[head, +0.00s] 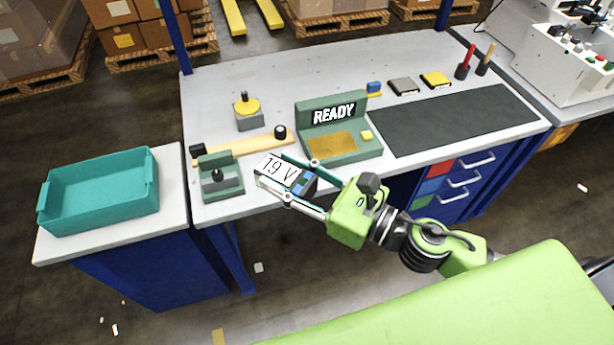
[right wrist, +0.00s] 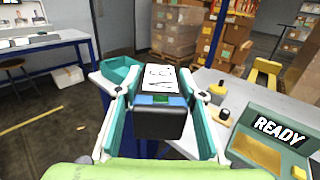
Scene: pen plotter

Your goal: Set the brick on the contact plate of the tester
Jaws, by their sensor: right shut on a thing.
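The brick (head: 284,174) is a dark block with a white label reading "19 V". My right gripper (head: 292,179) is shut on it and holds it near the bench's front edge, left of the tester. The brick also shows between the fingers in the right wrist view (right wrist: 160,117). The tester (head: 318,113) is a green unit with a "READY" display. Its brass-coloured contact plate (head: 330,142) is bare, with a small yellow block beside it. The tester also shows at the right of the right wrist view (right wrist: 272,127). My left gripper is not in view.
A green fixture (head: 221,181) stands just left of the brick, with a wooden-handled tool (head: 240,146) behind. A yellow-topped knob (head: 248,112) stands further back. A dark mat (head: 450,120) lies right of the tester. A teal tray (head: 100,190) sits on the left table.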

